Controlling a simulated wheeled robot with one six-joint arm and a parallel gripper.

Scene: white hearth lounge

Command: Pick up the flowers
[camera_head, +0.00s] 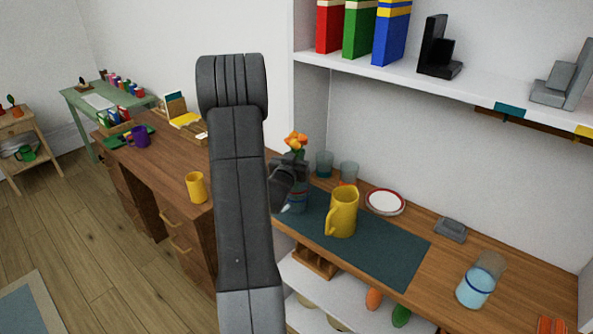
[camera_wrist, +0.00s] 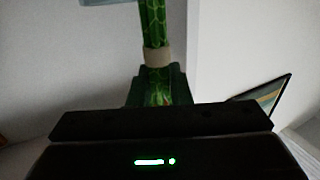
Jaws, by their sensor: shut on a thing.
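The flowers (camera_head: 296,141) show orange blooms just above my gripper (camera_head: 290,172) in the head view. My gripper is shut on their green stem, partly hidden by my arm. In the wrist view the patterned green stem (camera_wrist: 153,22) with a beige band (camera_wrist: 158,57) runs up from between the jaws of my gripper (camera_wrist: 157,88).
Two glasses (camera_head: 324,164) and a red-rimmed plate (camera_head: 385,202) are behind. A shelf (camera_head: 430,85) with binders overhangs the counter. A yellow mug (camera_head: 196,187) is on the left desk.

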